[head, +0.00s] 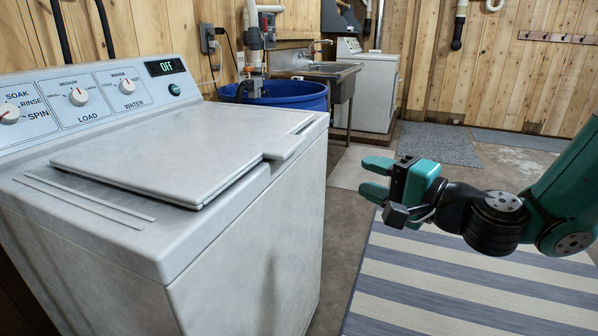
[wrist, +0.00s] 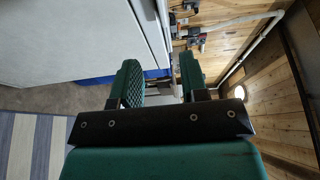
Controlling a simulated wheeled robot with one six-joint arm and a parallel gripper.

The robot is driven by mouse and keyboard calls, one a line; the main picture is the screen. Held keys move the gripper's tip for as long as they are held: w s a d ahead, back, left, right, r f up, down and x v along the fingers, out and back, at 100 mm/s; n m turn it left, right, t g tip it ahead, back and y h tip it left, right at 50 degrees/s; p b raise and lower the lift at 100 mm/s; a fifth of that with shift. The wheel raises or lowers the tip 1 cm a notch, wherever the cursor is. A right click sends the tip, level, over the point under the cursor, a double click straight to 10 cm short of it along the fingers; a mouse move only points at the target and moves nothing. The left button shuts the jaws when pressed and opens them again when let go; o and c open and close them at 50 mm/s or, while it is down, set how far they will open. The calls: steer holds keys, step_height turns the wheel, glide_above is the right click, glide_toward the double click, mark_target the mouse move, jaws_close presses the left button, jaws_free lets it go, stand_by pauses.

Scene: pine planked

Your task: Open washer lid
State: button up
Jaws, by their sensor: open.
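The white washer (head: 240,240) fills the left of the head view. Its lid (head: 175,155) lies flat and closed on the top, with a notched handle edge (head: 290,142) at its front right. My gripper (head: 370,178) is to the right of the washer, apart from it, with its green fingers open and empty, pointing left toward the washer. In the wrist view the two fingers (wrist: 160,82) are spread with nothing between them. The washer's white side (wrist: 80,40) shows at upper left there.
The control panel (head: 90,95) has several knobs and a display reading OFF. A blue tub (head: 285,95), a sink (head: 325,70) and another white appliance (head: 370,90) stand behind. A striped rug (head: 450,290) covers the floor below my arm. Open floor lies between washer and arm.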

mark_target(296, 148)
steer(key=p+x, duration=0.7)
steer(key=x, duration=0.8)
steer(key=shift+w+a+r, duration=0.15)
steer(key=shift+w, duration=0.15)
steer(key=shift+p+x, duration=0.35)
steer(key=shift+x, duration=0.45)
steer(key=shift+c, duration=0.4)
jaws_close()
